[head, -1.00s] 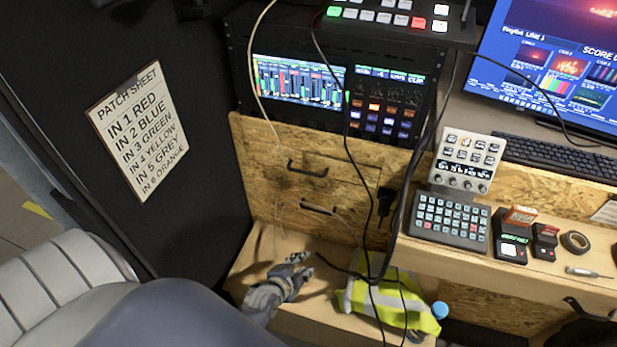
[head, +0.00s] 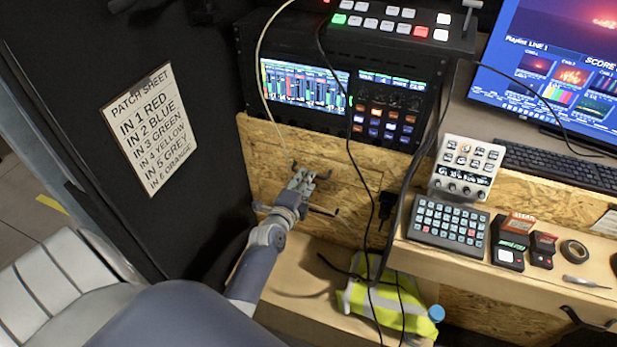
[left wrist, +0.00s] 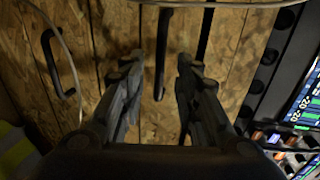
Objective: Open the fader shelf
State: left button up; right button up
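The wooden front (head: 345,185) below the mixer rack carries two dark bar handles; nothing readable marks which is the fader shelf. My left gripper (head: 304,174) is at the upper handle and mostly hides it in the head view. In the left wrist view the gripper (left wrist: 160,62) is open, with the upper handle (left wrist: 162,75) between its fingers. I cannot tell whether either finger touches it. The lower handle (head: 323,211) is free below the gripper and also shows in the left wrist view (left wrist: 60,65). The front looks closed. My right gripper is not in view.
A thin pale cable (head: 262,85) hangs down over the front near my gripper. Dark cables (head: 362,190) hang just right of it. A yellow vest (head: 375,300) lies on the wooden ledge below. A dark wall with a patch sheet (head: 148,130) stands at left.

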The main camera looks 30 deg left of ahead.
pick_arm(q)
jog(key=x, duration=0.3)
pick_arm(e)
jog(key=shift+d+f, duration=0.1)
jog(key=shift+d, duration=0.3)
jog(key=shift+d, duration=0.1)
pick_arm(q)
grip_shut()
jog(key=shift+s, duration=0.1)
